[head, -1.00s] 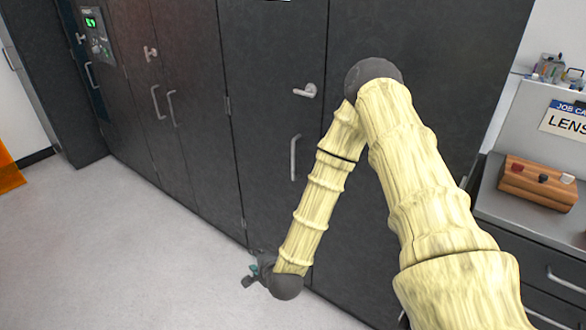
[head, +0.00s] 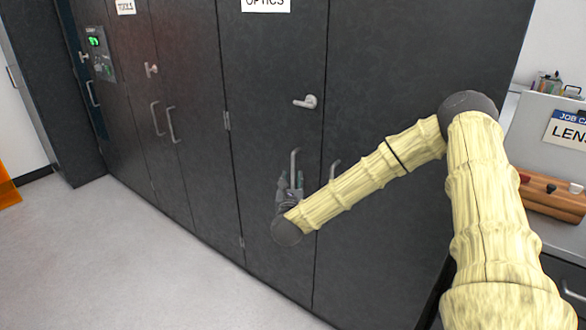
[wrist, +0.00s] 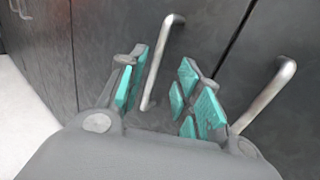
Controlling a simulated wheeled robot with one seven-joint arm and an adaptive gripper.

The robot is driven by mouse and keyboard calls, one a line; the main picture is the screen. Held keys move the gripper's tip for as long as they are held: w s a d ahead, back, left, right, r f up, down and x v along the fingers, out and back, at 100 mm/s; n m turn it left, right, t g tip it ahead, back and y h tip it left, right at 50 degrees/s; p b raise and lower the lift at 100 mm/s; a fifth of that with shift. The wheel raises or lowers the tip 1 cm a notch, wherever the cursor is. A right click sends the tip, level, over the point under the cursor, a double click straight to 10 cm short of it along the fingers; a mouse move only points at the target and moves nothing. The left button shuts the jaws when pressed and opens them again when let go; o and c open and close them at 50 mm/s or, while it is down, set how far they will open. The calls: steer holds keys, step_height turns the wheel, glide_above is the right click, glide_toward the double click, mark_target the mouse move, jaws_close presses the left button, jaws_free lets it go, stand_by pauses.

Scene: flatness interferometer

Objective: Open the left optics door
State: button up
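The left optics door (head: 262,70) is a dark cabinet panel under a white OPTICS label (head: 266,4), and it looks closed. It carries a silver lever (head: 306,102) and, lower down, a vertical bar handle (head: 294,160). My gripper (head: 290,183) is at the lower part of this bar handle, its fingers pointing up toward it. In the wrist view my gripper (wrist: 164,85) is open, and the bar handle (wrist: 162,60) shows in the gap between the teal-padded fingers. I cannot tell whether any pad touches it.
The right optics door (head: 385,90) has its own bar handle (head: 334,170), close to the right of my gripper. A TOOLS cabinet (head: 180,70) stands to the left. A bench with a wooden block (head: 548,190) is at the right. The grey floor (head: 110,250) is clear.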

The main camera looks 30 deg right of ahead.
mark_target(293, 167)
steer(key=p+x, duration=0.2)
steer(key=x, duration=0.7)
steer(key=shift+w+d, duration=0.1)
steer(key=shift+w, duration=0.1)
jaws_close()
